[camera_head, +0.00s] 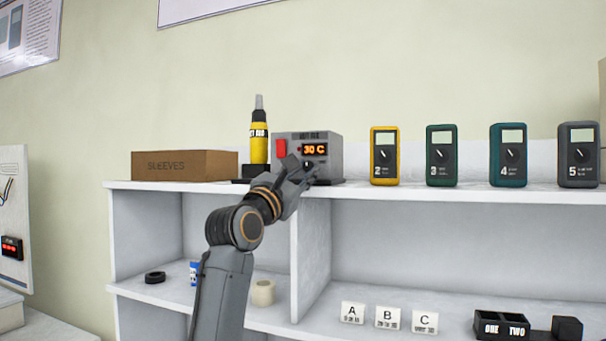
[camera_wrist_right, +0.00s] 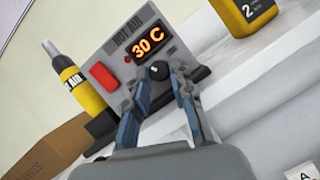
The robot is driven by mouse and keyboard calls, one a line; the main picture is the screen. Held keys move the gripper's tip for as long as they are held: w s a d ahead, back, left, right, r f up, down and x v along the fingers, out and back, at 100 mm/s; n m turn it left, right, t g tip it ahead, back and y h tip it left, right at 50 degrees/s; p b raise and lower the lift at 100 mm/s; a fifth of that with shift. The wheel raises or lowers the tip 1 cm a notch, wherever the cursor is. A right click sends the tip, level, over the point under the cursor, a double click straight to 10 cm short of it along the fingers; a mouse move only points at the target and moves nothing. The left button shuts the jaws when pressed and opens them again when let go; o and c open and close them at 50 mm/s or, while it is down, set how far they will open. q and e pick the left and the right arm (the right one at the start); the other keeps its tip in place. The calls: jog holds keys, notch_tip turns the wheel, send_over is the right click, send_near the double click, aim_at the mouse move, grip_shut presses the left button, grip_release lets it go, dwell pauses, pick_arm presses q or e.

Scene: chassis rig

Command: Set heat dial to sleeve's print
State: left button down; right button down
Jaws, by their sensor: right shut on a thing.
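The grey hot-air station (camera_head: 335,152) stands on the top shelf, with an orange display (camera_head: 315,149) reading 30 C and a red switch (camera_head: 281,149). Its black heat dial (camera_wrist_right: 159,70) is below the display. My right gripper (camera_wrist_right: 157,84) is at the station's front, its fingers shut on either side of the dial; it also shows in the head view (camera_head: 306,171). A closed-looking brown box (camera_head: 185,165) printed SLEEVES stands left of the station. I see no loose sleeve that I can identify, and no legible temperature print. My left gripper is out of view.
A yellow hot-air tool (camera_head: 259,142) stands just left of the station. Several numbered meters (camera_head: 384,156) stand to the right. The lower shelf holds a black ring (camera_head: 155,277), a small blue item (camera_head: 194,272), a cream roll (camera_head: 263,292), lettered cards (camera_head: 388,317) and a black tray (camera_head: 502,325).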

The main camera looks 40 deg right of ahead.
jog(key=shift+f, duration=0.1)
jog(key=c, duration=1.4)
grip_release()
jog(key=v, duration=0.7)
jog(key=shift+a+f, duration=0.1)
jog(key=shift+a, duration=0.1)
